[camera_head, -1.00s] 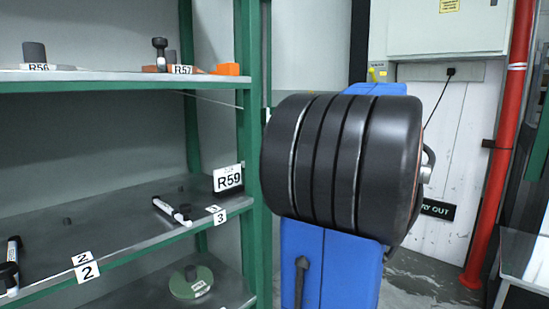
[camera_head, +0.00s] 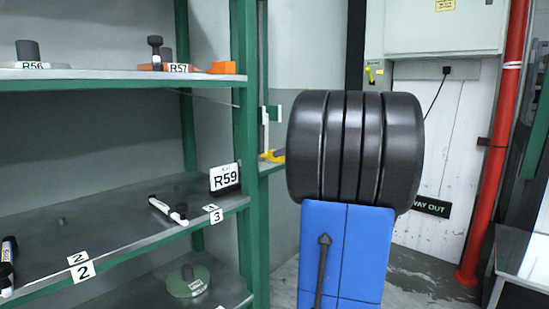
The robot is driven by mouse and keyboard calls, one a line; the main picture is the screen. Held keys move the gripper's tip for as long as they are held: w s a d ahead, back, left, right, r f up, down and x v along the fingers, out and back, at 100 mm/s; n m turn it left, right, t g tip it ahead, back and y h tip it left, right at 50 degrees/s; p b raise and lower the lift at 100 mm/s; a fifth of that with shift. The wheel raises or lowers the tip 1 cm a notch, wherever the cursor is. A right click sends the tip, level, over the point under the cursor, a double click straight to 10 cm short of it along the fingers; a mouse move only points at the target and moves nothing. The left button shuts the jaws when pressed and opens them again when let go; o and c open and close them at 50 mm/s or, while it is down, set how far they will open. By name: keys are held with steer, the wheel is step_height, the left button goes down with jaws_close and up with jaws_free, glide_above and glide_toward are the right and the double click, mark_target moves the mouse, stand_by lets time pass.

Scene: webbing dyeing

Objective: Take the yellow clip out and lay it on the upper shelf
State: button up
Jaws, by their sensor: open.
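A small yellow piece (camera_head: 272,156) shows on a ledge just right of the green shelf post, at the foot of a pale upright part. A second small yellow item (camera_head: 372,74) is on the wall below the grey cabinet. I cannot tell whether either is the yellow clip. The upper shelf (camera_head: 110,75) is at the upper left, with labels R56 and R57. My gripper is not in view. My blue and black arm fills the middle right and hides what is behind it.
The upper shelf carries a dark cylinder (camera_head: 28,51), a black knobbed part (camera_head: 155,52) and an orange block (camera_head: 222,67). The middle shelf (camera_head: 120,215) holds a black-and-white marker-like item (camera_head: 168,210). A green disc (camera_head: 187,281) lies below. A red pipe (camera_head: 492,150) stands at right.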

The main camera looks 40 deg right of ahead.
steer(key=shift+d+x, duration=0.15)
steer(key=shift+x, duration=1.15)
steer(key=shift+d+x, duration=0.2)
steer(key=shift+x, duration=1.1)
steer(key=shift+r, duration=0.1)
steer(key=c, duration=1.2)
steer(key=shift+o, duration=0.2)
steer(key=shift+s+r, duration=0.2)
steer(key=shift+r, duration=0.45)
step_height(320, 180, up, 6)
steer(key=shift+s+d+f, duration=0.1)
steer(key=s+d, duration=0.1)
steer(key=s, duration=1.8)
steer(key=shift+d, duration=0.2)
